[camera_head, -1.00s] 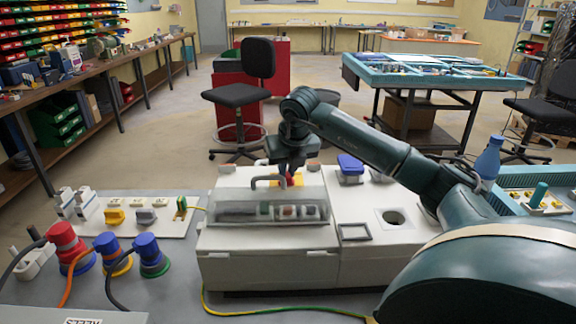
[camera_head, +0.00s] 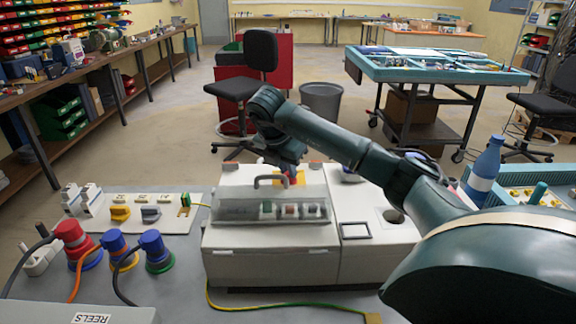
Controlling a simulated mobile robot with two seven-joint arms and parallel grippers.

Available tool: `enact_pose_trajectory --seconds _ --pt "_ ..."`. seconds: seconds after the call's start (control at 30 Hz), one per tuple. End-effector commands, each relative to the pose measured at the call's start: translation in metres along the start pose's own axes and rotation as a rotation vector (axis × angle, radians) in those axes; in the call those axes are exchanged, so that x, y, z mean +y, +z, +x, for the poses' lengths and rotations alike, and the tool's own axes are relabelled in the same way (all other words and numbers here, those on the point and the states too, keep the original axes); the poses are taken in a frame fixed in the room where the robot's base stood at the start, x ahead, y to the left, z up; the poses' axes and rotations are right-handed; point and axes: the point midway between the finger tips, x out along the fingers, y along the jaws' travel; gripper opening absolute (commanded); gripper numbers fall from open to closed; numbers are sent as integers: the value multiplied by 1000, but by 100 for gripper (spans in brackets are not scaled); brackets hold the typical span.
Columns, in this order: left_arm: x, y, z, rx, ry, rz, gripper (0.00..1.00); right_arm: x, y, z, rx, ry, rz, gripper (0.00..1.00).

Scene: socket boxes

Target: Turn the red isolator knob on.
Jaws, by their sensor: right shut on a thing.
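My right gripper (camera_head: 291,169) is at the top of the grey-white socket box (camera_head: 270,262), behind its clear cover (camera_head: 268,206). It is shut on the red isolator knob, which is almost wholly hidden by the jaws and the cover. A bit of the knob's yellow plate (camera_head: 300,178) shows beside the fingers. The knob's exact angle cannot be told. My left gripper is out of view.
Red and blue round plugs (camera_head: 72,237) with cables stand at the left, near a panel with yellow and grey switches (camera_head: 120,212). A blue bottle (camera_head: 485,170) and a teal tray (camera_head: 541,186) are at the right. A yellow-green cable lies in front of the box.

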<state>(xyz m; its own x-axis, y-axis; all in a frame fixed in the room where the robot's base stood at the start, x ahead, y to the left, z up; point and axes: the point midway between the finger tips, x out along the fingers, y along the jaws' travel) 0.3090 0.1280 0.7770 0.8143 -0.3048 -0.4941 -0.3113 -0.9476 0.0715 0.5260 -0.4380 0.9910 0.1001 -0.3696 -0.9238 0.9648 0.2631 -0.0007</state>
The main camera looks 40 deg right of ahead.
Motion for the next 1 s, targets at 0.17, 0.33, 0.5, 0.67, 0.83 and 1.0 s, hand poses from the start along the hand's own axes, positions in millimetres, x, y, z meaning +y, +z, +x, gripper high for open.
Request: enact_pose_trajectory --seconds 0.17,0.33,0.5,0.67,0.83,1.0 --pt "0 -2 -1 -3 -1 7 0 1 1 -2 -2 -36 96 0" --pt "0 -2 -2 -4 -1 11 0 2 2 -1 -2 -58 152 0" --pt "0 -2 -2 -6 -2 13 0 2 2 -1 -1 -69 178 0" --pt "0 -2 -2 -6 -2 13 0 2 2 -1 -1 -72 186 0" --pt "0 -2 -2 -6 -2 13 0 2 2 -1 -1 -72 187 0" --pt "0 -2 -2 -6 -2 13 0 1 2 -1 -1 -72 186 16"
